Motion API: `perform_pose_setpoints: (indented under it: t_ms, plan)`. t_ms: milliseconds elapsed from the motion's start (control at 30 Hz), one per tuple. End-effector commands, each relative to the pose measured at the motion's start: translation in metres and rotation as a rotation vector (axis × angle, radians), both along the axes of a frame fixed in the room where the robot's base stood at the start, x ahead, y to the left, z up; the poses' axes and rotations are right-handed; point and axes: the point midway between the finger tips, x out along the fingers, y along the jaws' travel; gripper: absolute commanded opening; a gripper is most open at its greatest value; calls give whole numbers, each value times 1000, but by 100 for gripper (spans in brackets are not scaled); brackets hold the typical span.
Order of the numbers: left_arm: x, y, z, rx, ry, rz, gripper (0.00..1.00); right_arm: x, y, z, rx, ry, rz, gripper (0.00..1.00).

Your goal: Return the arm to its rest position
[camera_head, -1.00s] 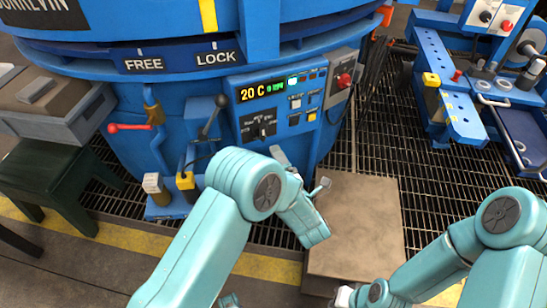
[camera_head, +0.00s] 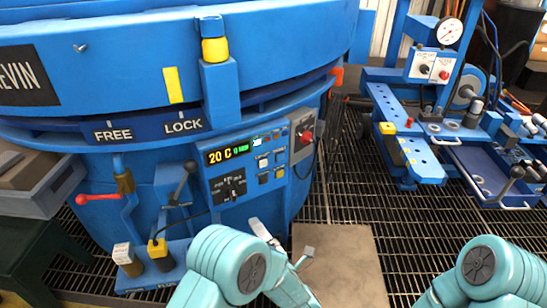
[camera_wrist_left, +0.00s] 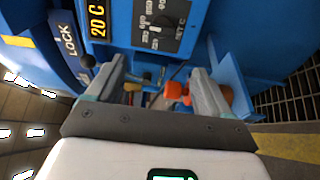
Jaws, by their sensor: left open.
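My left arm comes in at the bottom of the head view, bent at a teal joint (camera_head: 228,265). My left gripper (camera_head: 279,243) shows beyond that joint, in front of the blue furnace's control panel (camera_head: 250,165). Its fingers are apart. In the left wrist view the two grey fingers (camera_wrist_left: 160,75) are spread with nothing held between them. Furnace parts and a red-orange knob (camera_wrist_left: 177,92) show behind the gap. My right arm (camera_head: 490,275) is at the lower right of the head view; its gripper is outside the picture.
The furnace (camera_head: 90,170) fills the left and centre, with a red-handled lever (camera_head: 98,197) on its side. A brown slab (camera_head: 340,265) lies on the grating. A blue workbench (camera_head: 400,125) stands at the right. A dark green stool (camera_head: 30,255) is at lower left.

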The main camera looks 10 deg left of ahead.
Motion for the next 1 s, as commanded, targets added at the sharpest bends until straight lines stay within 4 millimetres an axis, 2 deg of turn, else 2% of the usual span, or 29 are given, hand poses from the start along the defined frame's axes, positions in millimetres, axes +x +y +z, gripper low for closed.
perform_pose_setpoints:
  t_ms: [133,267,367,400,467,500,567,600,667,700,767,833,867,1000]
  plan:
    - [-3,10,-11,-43,30,31,81,0,0,0,0,0,0,0]
    - [-29,48,-57,-243,141,181,81,0,0,0,0,0,0,0]
    - [-76,81,-106,-494,227,415,81,0,0,0,0,0,0,0]
    - [-100,91,-124,-604,247,532,81,0,0,0,0,0,0,0]
    - [-141,100,-149,-771,254,738,81,0,0,0,0,0,0,0]
    - [-171,102,-163,-888,239,902,81,0,0,0,0,0,0,0]
    - [-219,96,-180,-1064,175,1191,81,0,0,0,0,0,0,0]
    - [-250,85,-188,-1178,94,1418,81,0,0,0,0,0,0,0]
    - [-286,62,-193,-1317,-87,1774,81,0,0,0,0,0,0,0]
    - [-301,46,-193,-1377,-233,1995,81,0,0,0,0,0,0,0]
    - [-310,26,-192,-1425,-484,2290,81,0,0,0,0,0,0,0]
    - [-310,10,-189,-1422,-801,2575,81,0,0,0,0,0,0,0]
    - [-307,6,-188,1384,927,-2633,81,0,0,0,0,0,0,0]
    - [-288,6,-186,889,1191,-2174,81,0,0,0,0,0,0,0]
